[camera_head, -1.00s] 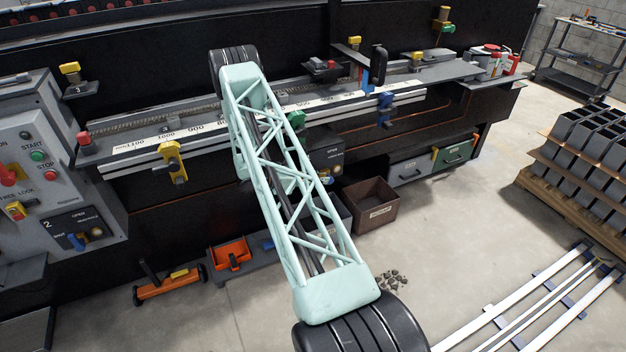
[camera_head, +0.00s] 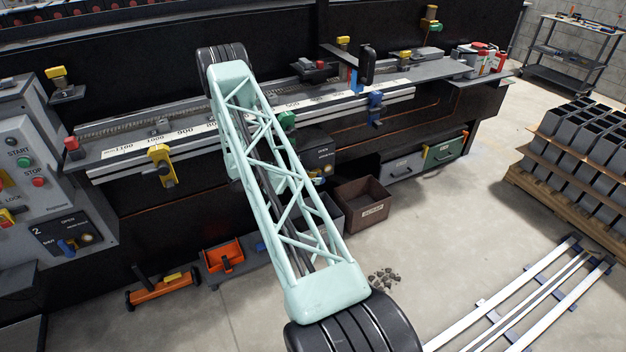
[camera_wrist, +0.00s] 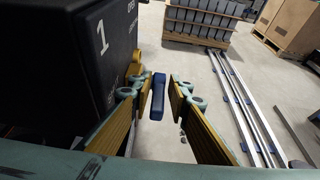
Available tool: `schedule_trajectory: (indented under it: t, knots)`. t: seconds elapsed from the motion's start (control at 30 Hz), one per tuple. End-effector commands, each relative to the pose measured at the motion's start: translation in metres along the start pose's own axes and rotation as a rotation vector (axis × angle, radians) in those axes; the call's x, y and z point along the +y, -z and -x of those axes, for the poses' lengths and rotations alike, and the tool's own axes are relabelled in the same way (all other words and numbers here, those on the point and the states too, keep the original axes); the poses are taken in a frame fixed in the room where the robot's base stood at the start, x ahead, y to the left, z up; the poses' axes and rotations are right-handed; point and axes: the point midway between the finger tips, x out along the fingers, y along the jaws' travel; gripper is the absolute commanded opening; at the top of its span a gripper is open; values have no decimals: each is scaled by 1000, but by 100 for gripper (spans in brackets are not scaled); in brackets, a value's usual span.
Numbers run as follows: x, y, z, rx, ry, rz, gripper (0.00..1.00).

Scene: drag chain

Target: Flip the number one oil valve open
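The number one oil valve is a dark box marked 1 and OPEN (camera_wrist: 75,60), large at the left of the wrist view. Its blue lever (camera_wrist: 158,97) hangs down beside a yellow fitting (camera_wrist: 134,66). My gripper (camera_wrist: 161,88) is open, with one finger on each side of the lever. The lever is close to the left finger, with a visible gap to the right one; I cannot tell whether it touches the left. In the head view the valve box (camera_head: 318,156) shows partly behind my arm, which hides my gripper.
A number two valve panel (camera_head: 72,235) with a blue lever is at the left. A scrap bin (camera_head: 362,204) stands on the floor right of my arm. White rails (camera_head: 520,290) and a pallet of grey boxes (camera_head: 575,150) are at the right, with open floor between.

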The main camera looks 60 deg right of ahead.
Motion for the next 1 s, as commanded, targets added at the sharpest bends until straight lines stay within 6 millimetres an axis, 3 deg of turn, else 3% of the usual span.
schedule_trajectory:
  t: [0.27, 0.8, 1.0]
  knots:
    - [1, 0, 19, 0, -2, 0, 17]
    - [0, 0, 92, 0, -1, 0, 17]
    - [0, -1, 111, 0, 0, 0, 17]
